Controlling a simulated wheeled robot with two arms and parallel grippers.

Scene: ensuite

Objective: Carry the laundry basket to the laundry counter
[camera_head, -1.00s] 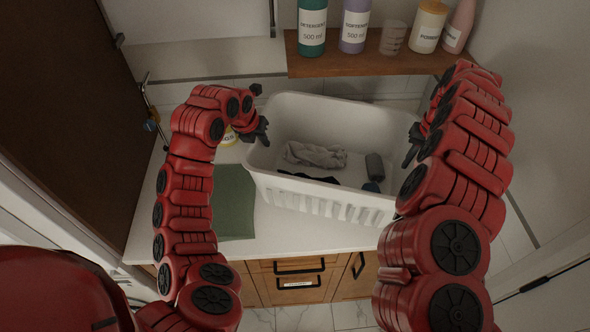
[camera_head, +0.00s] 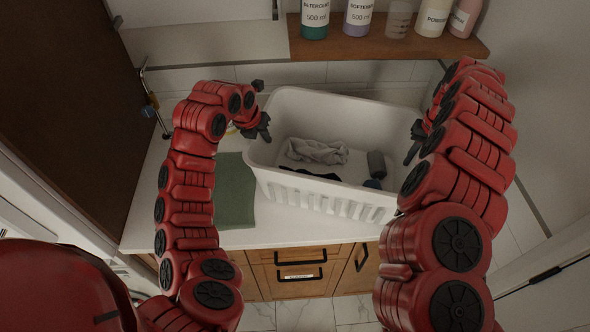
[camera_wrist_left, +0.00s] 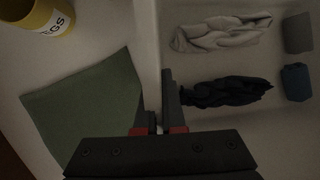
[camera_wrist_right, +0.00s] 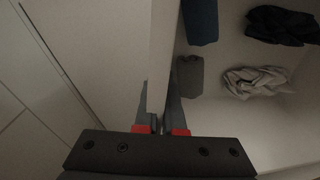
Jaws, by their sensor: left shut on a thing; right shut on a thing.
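The white laundry basket (camera_head: 330,193) is over the white laundry counter (camera_head: 262,236), between my arms. I cannot tell whether its bottom touches the counter. Inside lie a light grey cloth (camera_head: 318,151), a dark cloth (camera_wrist_left: 226,92), a grey rolled item (camera_head: 376,164) and a blue item (camera_wrist_left: 295,82). My left gripper (camera_head: 264,128) is shut on the basket's left rim, which also shows in the left wrist view (camera_wrist_left: 147,40). My right gripper (camera_head: 411,146) is shut on the right rim, seen in the right wrist view (camera_wrist_right: 163,45).
A green cloth (camera_head: 234,192) lies on the counter left of the basket. A yellow tub (camera_wrist_left: 42,14) stands beside it, mostly hidden in the head view. A wooden shelf (camera_head: 385,46) with several bottles is behind. A dark brown panel (camera_head: 65,95) stands at the left.

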